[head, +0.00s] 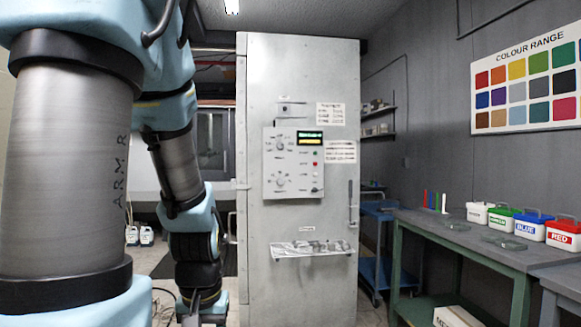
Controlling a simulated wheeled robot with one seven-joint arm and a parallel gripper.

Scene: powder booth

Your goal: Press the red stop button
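A light grey control panel (293,162) is fixed to the front of a tall pale metal cabinet (260,90). It has two round dials on its left side and a small lit display at its upper right. A small red round button (314,164) sits in a column of small controls below the display. The labels beside it are too small to read. My arm hangs down on the left, well apart from the panel. Its lower end runs out at the bottom edge, and my gripper's fingers do not show.
A shelf (312,250) and an upright handle (350,203) stick out from the cabinet front below the panel. A green-framed workbench (470,240) with several labelled tubs stands at the right. A blue trolley (372,262) is behind it. Bottles (147,236) stand on the floor at left.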

